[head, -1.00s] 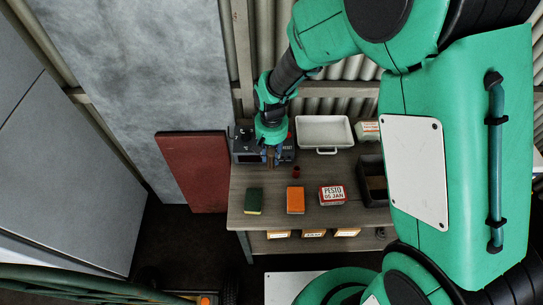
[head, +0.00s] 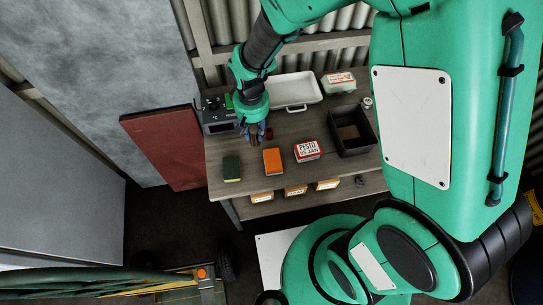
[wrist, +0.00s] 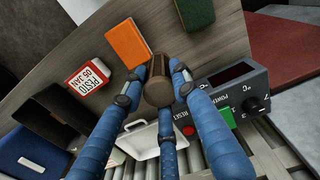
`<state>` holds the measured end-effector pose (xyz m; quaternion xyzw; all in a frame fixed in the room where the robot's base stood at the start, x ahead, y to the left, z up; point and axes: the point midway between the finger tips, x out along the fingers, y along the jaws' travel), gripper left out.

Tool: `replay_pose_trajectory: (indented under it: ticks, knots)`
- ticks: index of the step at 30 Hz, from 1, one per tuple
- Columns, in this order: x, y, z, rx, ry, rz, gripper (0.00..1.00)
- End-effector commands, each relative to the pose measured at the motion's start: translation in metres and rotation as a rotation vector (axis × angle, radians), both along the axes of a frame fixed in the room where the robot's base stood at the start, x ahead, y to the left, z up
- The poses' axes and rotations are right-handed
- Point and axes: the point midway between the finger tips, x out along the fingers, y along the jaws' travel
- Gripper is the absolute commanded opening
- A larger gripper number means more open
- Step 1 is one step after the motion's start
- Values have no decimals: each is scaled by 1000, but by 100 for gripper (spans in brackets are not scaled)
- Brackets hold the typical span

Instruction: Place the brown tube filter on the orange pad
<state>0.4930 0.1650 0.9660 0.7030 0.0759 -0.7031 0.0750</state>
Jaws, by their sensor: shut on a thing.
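The brown tube filter (wrist: 158,92) is a short brown cylinder held among the blue fingers of my gripper (wrist: 160,80) in the wrist view. In the head view my gripper (head: 254,134) is over the bench, just behind and left of the orange pad; the filter (head: 255,141) is mostly hidden there. The orange pad (head: 272,161) is a flat rectangle on the bench top, with nothing on it. It also shows in the wrist view (wrist: 126,44), beyond and left of the filter. I cannot tell the filter's exact height above the bench.
A dark green block (head: 232,168) lies left of the pad, a pesto box (head: 307,151) right of it. A grey device (head: 218,118), white tray (head: 305,80) and black bin (head: 372,145) stand further back or right.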

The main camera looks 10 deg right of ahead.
Motion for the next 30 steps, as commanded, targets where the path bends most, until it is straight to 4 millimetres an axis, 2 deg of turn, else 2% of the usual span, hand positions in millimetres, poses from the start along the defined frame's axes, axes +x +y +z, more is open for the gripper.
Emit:
replay_pose_trajectory:
  ticks: [9, 18, 24, 30]
  knots:
    - [-85, -45, 1, 0, 0, -22, 3]
    - [-162, -79, -4, 0, -1, -41, 3]
    - [-190, -90, -8, 0, -2, -46, 3]
    - [-199, -93, -9, 0, -1, -48, 3]
